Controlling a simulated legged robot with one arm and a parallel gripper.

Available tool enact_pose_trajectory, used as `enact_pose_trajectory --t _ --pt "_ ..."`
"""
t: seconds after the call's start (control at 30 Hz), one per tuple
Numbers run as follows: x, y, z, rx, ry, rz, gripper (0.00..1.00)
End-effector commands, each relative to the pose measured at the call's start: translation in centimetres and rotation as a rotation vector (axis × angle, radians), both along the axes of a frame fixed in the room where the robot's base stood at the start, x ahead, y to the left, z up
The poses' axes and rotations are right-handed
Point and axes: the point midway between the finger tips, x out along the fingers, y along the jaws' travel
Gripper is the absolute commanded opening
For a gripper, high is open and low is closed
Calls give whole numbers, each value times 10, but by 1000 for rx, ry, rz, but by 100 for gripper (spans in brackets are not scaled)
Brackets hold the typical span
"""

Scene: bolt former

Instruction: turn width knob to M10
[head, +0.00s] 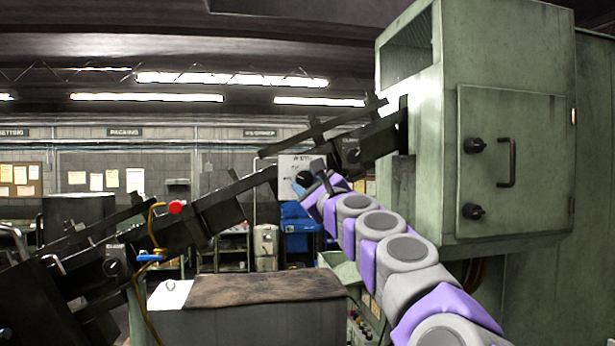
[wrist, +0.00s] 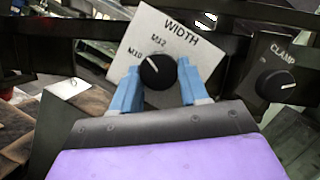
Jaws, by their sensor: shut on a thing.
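The black width knob (wrist: 157,71) sits on a white plate (wrist: 172,35) marked WIDTH, with labels M10 and M12. Its white pointer line leans to the upper left, between the two labels; I cannot tell exactly which it is nearer. My gripper (wrist: 156,85) is shut on the knob, with one blue finger on its left and one on its right. In the head view the width knob (head: 304,178) shows as a dark disc on the white plate (head: 291,166), with my gripper (head: 319,189) at it from the lower right.
A black clamp knob (wrist: 280,85) is right of the width plate. Dark rails (head: 210,215) slope across the left, with a red knob (head: 176,207) on them. A green cabinet (head: 514,160) with a handle stands close on the right. A brown cloth (head: 265,288) covers a bench below.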

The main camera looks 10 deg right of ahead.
Motion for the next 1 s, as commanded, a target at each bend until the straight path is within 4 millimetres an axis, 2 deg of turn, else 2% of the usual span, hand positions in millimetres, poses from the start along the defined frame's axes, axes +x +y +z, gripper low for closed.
enact_pose_trajectory --t 0.43,1.0 --pt "1 -1 1 -296 3 2 14" --pt "1 -1 0 -371 3 3 14"
